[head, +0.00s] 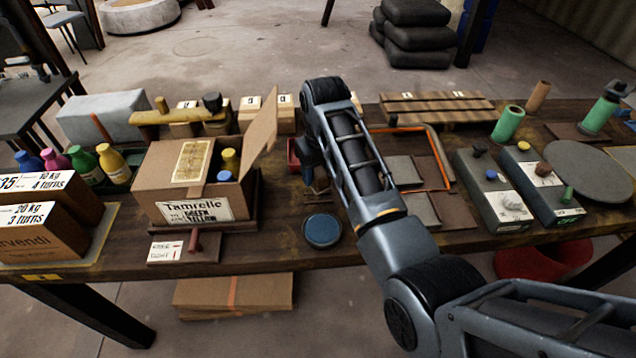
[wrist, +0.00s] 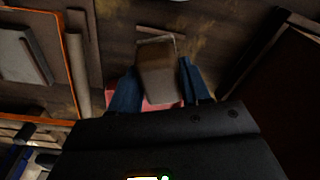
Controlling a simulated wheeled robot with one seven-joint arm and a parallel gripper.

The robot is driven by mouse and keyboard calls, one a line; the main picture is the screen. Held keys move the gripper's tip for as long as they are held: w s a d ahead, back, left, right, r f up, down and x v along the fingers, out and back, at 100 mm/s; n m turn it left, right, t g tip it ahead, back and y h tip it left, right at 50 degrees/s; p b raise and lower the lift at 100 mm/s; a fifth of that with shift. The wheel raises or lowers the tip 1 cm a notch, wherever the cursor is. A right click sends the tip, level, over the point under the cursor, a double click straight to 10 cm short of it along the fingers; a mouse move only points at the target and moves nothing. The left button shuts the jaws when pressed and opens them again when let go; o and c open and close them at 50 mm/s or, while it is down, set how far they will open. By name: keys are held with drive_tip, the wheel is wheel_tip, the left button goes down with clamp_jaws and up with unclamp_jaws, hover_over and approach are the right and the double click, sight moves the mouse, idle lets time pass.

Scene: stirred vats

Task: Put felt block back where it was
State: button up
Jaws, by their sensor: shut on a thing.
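In the wrist view, a grey-brown block (wrist: 155,62), which looks like the felt block, sits between the two dark blue fingers of my gripper (wrist: 158,74). The fingers are shut on it. The wooden table top (wrist: 215,30) shows around and beyond the block; I cannot tell whether the block touches it. A pinkish-red thing (wrist: 160,100) shows partly behind the block and fingers. In the head view, my gripper (head: 312,178) points down over the middle of the table, mostly hidden by my arm, and the block is not clearly visible there.
An open carton (head: 195,198) with bottles stands left of my gripper. A round blue dish (head: 322,231) lies near the front edge. Grey pads (head: 404,171) and an orange-edged frame (head: 443,170) lie to the right, then grey control boxes (head: 490,200). A slatted wooden rack (head: 435,107) is behind.

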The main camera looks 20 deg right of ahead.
sight(318, 186)
drive_tip(key=shift+f, duration=2)
drive_tip(key=shift+f, duration=0.4)
drive_tip(key=o, duration=1)
drive_tip(key=r, duration=0.4)
drive_tip(key=s+r, duration=0.1)
drive_tip(key=r, duration=0.7)
drive_tip(key=shift+s+r, duration=0.2)
drive_tip(key=shift+r, duration=0.15)
